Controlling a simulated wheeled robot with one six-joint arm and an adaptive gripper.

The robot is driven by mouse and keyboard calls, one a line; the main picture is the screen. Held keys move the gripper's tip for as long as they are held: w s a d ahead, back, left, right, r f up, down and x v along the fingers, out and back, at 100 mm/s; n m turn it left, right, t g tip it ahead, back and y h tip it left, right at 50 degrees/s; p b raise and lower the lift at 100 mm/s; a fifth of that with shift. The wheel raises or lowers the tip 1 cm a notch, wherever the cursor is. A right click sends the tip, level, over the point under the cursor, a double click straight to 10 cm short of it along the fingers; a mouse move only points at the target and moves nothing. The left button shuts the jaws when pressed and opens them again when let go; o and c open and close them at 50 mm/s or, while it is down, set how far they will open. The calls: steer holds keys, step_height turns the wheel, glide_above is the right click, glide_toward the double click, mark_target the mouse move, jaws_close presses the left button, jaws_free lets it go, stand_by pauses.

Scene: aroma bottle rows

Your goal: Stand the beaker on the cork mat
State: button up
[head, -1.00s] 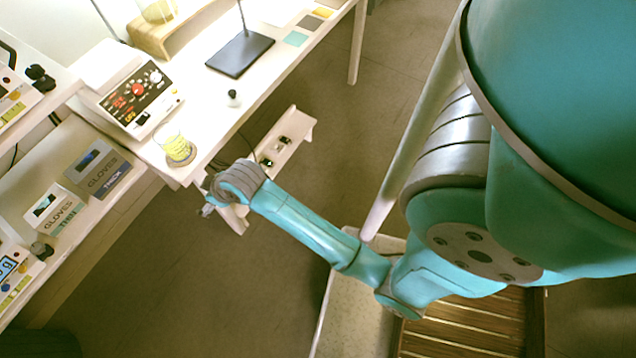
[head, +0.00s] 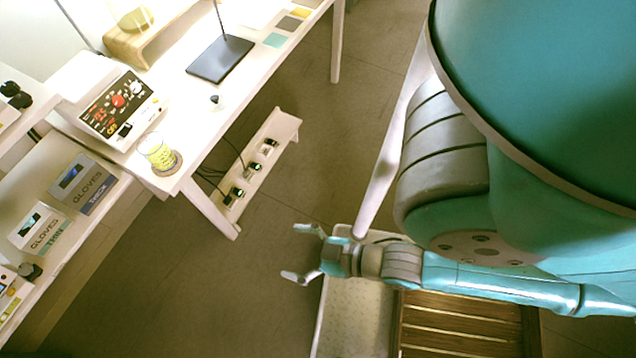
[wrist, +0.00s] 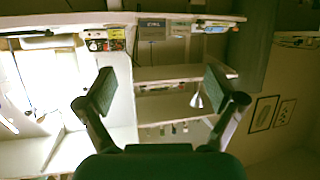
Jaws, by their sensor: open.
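The clear beaker (head: 157,151) with yellow markings stands upright near the corner of the white table in the head view. The round brown cork mat (head: 177,163) shows under and beside its base; the beaker appears to stand on it, towards the mat's upper left. Its far base edge is hidden. My gripper (head: 298,254) is open and empty, out over the floor, well to the right of and below the beaker. In the wrist view my gripper (wrist: 158,90) shows two spread fingers with nothing between them. I cannot make out the beaker there.
A control box (head: 120,103) stands just behind the beaker. A dark stand base (head: 220,60) and a small white-and-black object (head: 215,100) are further along the table. Glove boxes (head: 84,183) lie on the left shelf. Open floor separates my gripper from the table.

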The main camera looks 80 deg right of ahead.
steer(key=s+r+t, duration=0.1)
steer(key=s+r, duration=0.4)
steer(key=r, duration=0.1)
steer(key=shift+a+y, duration=0.4)
